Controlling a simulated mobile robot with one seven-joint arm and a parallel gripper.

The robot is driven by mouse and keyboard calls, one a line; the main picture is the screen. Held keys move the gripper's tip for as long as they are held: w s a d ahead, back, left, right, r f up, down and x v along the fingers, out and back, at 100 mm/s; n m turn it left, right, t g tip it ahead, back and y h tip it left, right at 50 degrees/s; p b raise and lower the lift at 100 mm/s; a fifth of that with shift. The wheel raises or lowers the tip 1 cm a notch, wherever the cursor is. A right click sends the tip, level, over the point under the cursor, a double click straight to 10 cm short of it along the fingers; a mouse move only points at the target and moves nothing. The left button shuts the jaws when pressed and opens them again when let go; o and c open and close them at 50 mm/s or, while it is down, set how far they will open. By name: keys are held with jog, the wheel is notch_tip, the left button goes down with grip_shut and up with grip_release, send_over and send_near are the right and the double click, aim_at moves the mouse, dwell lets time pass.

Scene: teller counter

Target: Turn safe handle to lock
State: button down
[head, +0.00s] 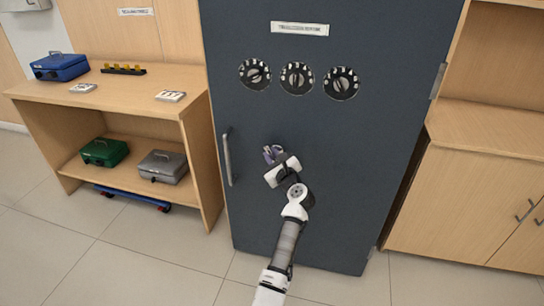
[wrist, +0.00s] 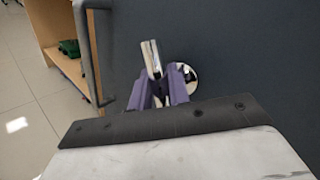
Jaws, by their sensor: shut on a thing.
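The tall dark blue-grey safe door (head: 300,130) fills the middle of the head view and stands upright. In the wrist view a shiny chrome handle (wrist: 151,58) sticks out from a round chrome base (wrist: 184,76) on the door (wrist: 240,50). My gripper (head: 272,154) is at the door below the dials; its purple fingers (wrist: 164,84) are shut on the chrome handle. In the head view my gripper hides most of the handle. A long vertical pull bar (head: 228,160) is on the door's left side, apart from my gripper; it also shows in the wrist view (wrist: 88,50).
Three round dials (head: 297,78) sit above my gripper. A wooden shelf unit (head: 125,85) at left holds a blue box (head: 60,67), a green box (head: 104,151) and a grey box (head: 163,166). A wooden cabinet (head: 470,200) stands at right. The floor in front is clear.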

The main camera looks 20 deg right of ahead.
jog(key=shift+r+p, duration=0.15)
jog(key=shift+p, duration=0.35)
jog(key=p, duration=0.2)
jog(key=n+g+p, duration=0.1)
jog(key=shift+r+n+p, duration=0.2)
jog(key=shift+n+p, duration=0.1)
jog(key=shift+p, duration=0.05)
jog(key=n+g+h+p, duration=0.1)
jog(key=g+p, duration=0.1)
jog(key=p, duration=0.2)
jog(key=shift+a+n+p, duration=0.15)
jog(key=shift+n+p, duration=0.2)
jog(key=shift+n, duration=0.05)
jog(key=n+g+p, duration=0.1)
jog(key=p, duration=0.2)
jog(key=n+g+h+p, duration=0.1)
jog(key=p, duration=0.2)
jog(key=shift+w+a+f+n+h, duration=0.1)
jog(key=shift+f+n+h, duration=0.2)
jog(key=shift+f, duration=0.1)
jog(key=shift+f+n+g+h+p, duration=0.35)
jog(key=shift+n+g+h+p, duration=0.35)
jog(key=shift+p, duration=0.65)
jog(key=c, duration=1.3)
grip_release()
jog(key=shift+c, duration=0.2)
